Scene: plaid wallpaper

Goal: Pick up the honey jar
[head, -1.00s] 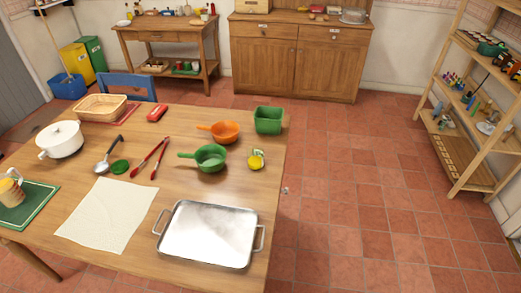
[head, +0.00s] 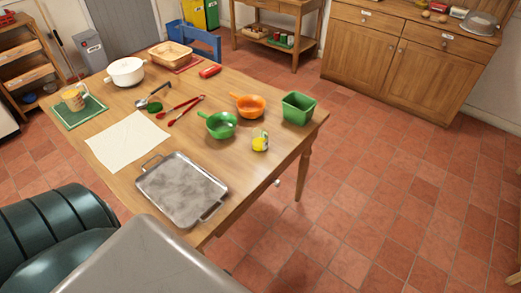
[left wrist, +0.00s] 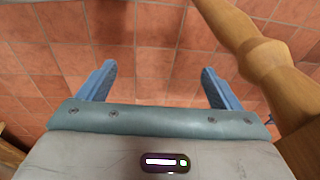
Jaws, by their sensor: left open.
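A small amber jar or mug (head: 73,98) stands on a green mat at the left end of the table. A small yellow jar (head: 260,142) stands near the table's right edge, beside the green pan. Both are small in the head view, and I cannot tell for sure which is the honey jar. My left gripper (left wrist: 155,84) shows only in the left wrist view. Its two blue fingers are wide apart with nothing between them, over the tiled floor and beside a turned wooden leg. My right gripper is not in view.
The wooden table (head: 222,175) also holds a metal tray (head: 182,190), a green pan (head: 220,125), an orange pan (head: 249,105), a green container (head: 298,108) and a white pot (head: 126,71). A turned wooden leg (left wrist: 262,60) stands close to my left gripper. Floor right of the table is clear.

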